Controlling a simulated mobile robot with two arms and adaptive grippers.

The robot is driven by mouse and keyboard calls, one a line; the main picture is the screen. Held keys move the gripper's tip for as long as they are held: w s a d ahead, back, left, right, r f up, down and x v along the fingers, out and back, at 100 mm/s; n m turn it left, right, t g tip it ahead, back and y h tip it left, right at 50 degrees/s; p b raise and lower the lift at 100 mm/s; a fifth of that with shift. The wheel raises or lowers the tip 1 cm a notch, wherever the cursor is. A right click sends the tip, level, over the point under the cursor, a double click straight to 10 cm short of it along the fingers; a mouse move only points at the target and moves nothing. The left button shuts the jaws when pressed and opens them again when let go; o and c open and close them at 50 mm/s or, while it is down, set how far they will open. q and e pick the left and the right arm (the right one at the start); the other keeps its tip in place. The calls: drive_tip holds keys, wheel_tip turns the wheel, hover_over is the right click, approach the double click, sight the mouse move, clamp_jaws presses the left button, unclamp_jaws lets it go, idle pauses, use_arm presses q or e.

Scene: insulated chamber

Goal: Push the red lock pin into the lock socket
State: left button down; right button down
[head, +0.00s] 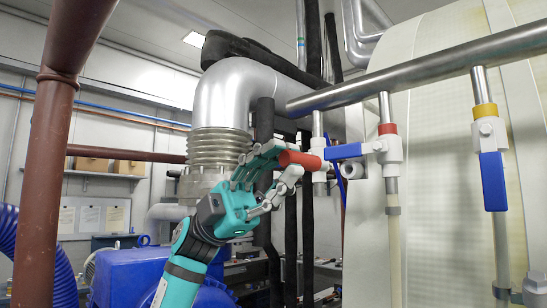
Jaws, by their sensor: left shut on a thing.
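My left gripper (284,161) reaches up from the bottom of the head view. Its fingers are shut on the red lock pin (302,160), a short red cylinder lying nearly level and tilted slightly down to the right. The pin's right end is at a white fitting (319,146) that hangs below the grey pipe. I cannot tell whether they touch or one is in front of the other. I cannot clearly make out the lock socket. My right gripper is not in view.
Another blue lever (493,182) hangs down at the right. A grey pipe (420,72) crosses above. A silver elbow duct (225,95) stands behind my gripper.

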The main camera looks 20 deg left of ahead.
use_arm(q)
drive_tip(key=shift+w+d+p, duration=0.25)
drive_tip(key=shift+w+p, duration=0.2)
drive_tip(key=shift+w, duration=0.25)
drive_tip(key=shift+w+d+p, duration=0.3)
drive_tip(key=shift+w+p, duration=0.15)
drive_tip(key=shift+w, duration=0.3)
drive_tip(key=shift+w+d+p, duration=0.25)
drive_tip(key=shift+w+p, duration=0.2)
drive_tip(key=shift+w, duration=0.25)
drive_tip(key=shift+w+d, duration=0.1)
drive_tip(key=shift+w, duration=0.1)
drive_tip(key=shift+w+d, duration=0.2)
drive_tip(key=shift+w, duration=0.2)
drive_tip(key=shift+w, duration=0.15)
drive_tip(key=shift+w+d, duration=0.2)
drive_tip(key=shift+w, duration=0.2)
drive_tip(key=shift+w+d, duration=0.2)
drive_tip(key=shift+w, duration=0.35)
idle(0.6)
